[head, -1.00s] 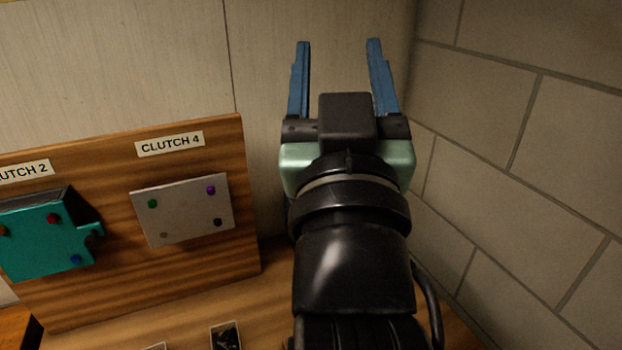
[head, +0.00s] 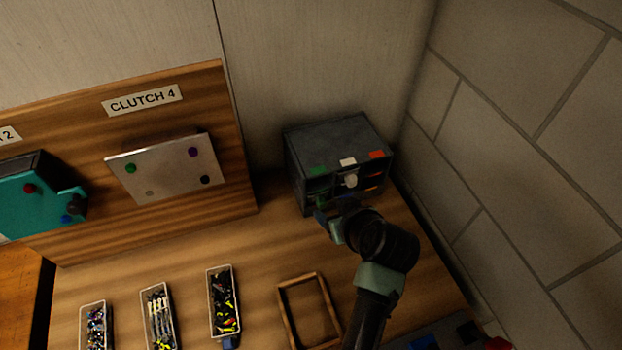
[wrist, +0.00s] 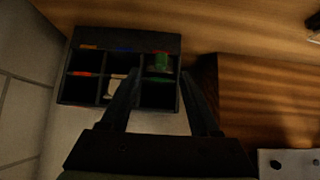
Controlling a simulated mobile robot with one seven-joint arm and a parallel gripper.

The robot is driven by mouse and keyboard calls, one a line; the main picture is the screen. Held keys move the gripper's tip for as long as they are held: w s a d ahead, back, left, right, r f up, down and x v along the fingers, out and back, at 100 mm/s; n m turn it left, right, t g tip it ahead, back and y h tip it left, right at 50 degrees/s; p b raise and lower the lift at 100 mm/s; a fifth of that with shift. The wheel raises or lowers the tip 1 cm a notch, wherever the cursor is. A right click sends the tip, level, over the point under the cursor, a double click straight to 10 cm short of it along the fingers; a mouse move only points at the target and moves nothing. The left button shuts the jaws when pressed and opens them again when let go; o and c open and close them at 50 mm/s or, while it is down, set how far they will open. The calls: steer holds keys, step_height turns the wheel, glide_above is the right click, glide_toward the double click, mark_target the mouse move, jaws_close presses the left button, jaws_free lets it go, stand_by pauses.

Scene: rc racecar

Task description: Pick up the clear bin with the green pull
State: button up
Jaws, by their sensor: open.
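A dark grey cabinet (head: 338,138) stands on the table in the corner, with open compartments and coloured labels on its front. It also shows upside down in the wrist view (wrist: 125,38). Something green (wrist: 158,62), perhaps the green pull of a clear bin, shows in a compartment on its right there; the bin's walls are too dark to make out. My gripper (head: 323,213) is in front of the cabinet's left side. In the wrist view my open gripper (wrist: 160,76) has its fingers on both sides of the green-marked column, with nothing visibly held.
A whitish part (wrist: 118,88) sits in a middle compartment. Three bins of small hardware, one of them here (head: 222,300), and a wooden frame (head: 310,312) lie on the table. The clutch board (head: 75,130) stands left, a block wall (head: 530,150) right.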

mark_target(323, 205)
steer(key=shift+p+x, duration=0.6)
steer(key=shift+x, duration=1.9)
steer(key=shift+w+a+f, duration=0.3)
steer(key=shift+w+f, duration=0.15)
steer(key=shift+w, duration=0.05)
jaws_close()
